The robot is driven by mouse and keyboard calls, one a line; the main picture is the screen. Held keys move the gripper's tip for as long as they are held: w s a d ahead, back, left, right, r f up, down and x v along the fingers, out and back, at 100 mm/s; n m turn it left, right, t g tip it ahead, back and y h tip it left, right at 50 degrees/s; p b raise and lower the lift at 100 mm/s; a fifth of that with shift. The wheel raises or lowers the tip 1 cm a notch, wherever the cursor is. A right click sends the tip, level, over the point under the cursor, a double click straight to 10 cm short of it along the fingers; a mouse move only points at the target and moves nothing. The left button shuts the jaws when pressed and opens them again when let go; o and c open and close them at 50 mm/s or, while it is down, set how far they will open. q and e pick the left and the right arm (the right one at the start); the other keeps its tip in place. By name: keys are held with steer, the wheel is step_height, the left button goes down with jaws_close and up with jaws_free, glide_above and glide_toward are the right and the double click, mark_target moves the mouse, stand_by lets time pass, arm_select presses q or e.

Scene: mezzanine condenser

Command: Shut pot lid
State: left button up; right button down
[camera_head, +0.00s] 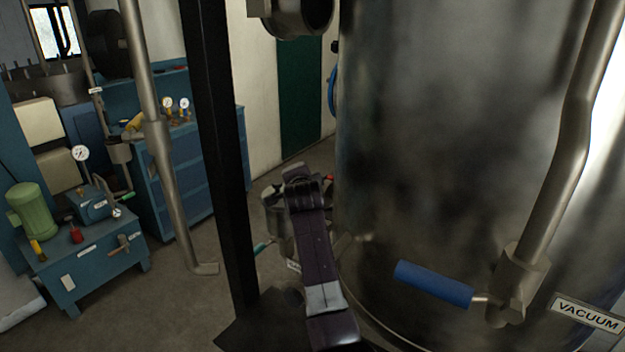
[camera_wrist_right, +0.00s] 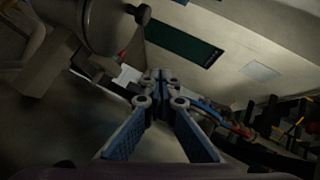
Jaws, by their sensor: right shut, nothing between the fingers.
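A small metal pot-like vessel (camera_head: 283,222) stands low beside the large steel tank in the head view, partly hidden behind my dark arm link. A rounded grey metal body (camera_wrist_right: 112,25) with a dark knob at its side shows at the upper left of the right wrist view; it may be the same pot. I cannot tell the lid apart or see how far open it is. My right gripper (camera_wrist_right: 160,78) is shut and empty, below and to the right of that rounded body in the picture, apart from it. My left gripper is not in view.
The big steel tank (camera_head: 450,130) fills the right side, with a blue-handled valve (camera_head: 434,284) and pipe in front. A black post (camera_head: 222,150) stands left of my arm. A blue bench (camera_head: 85,262) with a green motor is at the left. Floor between is clear.

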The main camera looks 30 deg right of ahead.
arm_select(q)
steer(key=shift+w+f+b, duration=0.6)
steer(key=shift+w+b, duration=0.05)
steer(key=shift+b, duration=0.1)
arm_select(e)
steer(key=w, duration=0.2)
steer(key=w+a+f, duration=0.1)
steer(key=shift+w+a, duration=0.1)
steer(key=shift+w, duration=0.1)
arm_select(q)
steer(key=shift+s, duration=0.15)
arm_select(e)
steer(key=shift+r, duration=0.15)
